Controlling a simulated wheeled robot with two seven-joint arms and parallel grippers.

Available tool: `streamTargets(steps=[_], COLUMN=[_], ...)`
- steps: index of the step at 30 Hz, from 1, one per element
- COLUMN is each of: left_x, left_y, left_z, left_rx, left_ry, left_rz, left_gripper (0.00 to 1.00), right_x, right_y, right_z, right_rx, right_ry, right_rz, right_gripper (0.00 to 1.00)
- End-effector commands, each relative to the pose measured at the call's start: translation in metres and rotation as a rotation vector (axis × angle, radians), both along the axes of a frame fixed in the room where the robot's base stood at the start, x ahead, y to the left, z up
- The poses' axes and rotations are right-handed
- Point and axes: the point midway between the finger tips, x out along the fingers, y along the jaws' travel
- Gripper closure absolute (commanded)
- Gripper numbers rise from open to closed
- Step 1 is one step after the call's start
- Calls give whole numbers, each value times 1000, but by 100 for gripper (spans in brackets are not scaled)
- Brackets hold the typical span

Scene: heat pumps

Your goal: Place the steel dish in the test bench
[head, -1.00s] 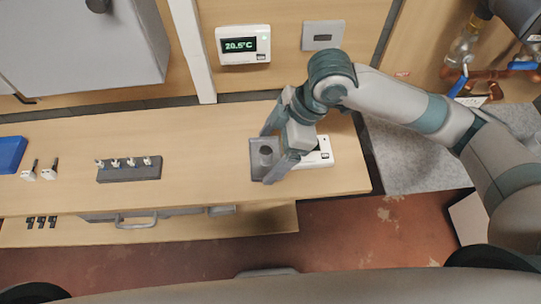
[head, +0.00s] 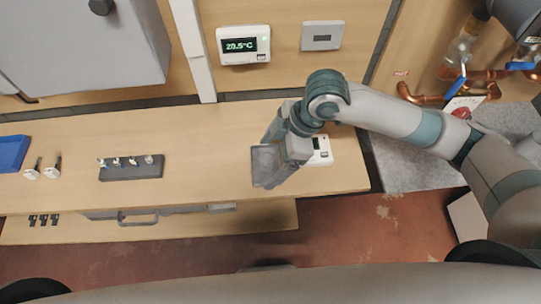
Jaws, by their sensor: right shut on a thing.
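The steel dish (head: 265,160) is a small grey square piece with a raised rim, in the head view right of the middle of the wooden worktop. My right gripper (head: 276,151) comes over it from the right and is shut on it. I cannot tell whether the dish touches what is under it. A white device (head: 321,150) with a small dark display stands just right of the gripper, which hides its left part. I cannot tell for sure whether this device is the test bench. My left gripper is not in view.
A dark rack (head: 131,172) with several small fittings lies left on the worktop (head: 205,150). Two white-based pieces (head: 52,172) and a blue bin (head: 12,153) are further left. A wall thermostat (head: 243,45) is behind. The worktop between rack and dish is clear.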

Motion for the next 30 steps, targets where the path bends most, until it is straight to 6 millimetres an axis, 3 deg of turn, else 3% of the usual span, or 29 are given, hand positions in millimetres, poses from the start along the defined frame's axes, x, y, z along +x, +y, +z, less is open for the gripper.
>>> streamTargets(steps=[3, 4, 6, 20, 30], left_x=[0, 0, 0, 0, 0], left_y=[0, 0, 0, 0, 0], left_z=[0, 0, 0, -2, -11], left_rx=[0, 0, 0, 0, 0], left_ry=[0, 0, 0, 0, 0], left_rz=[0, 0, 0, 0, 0], left_gripper=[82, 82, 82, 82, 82], right_x=[0, 0, 0, 1, 1], right_y=[0, 0, 0, -3, -25], right_z=[-2, -2, -2, 9, 56], right_rx=[1, 0, 0, 1, 0], right_ry=[0, 0, 0, -2, -4], right_rz=[0, 0, 0, 0, 0], right_gripper=[42, 9, 0, 0, 0])
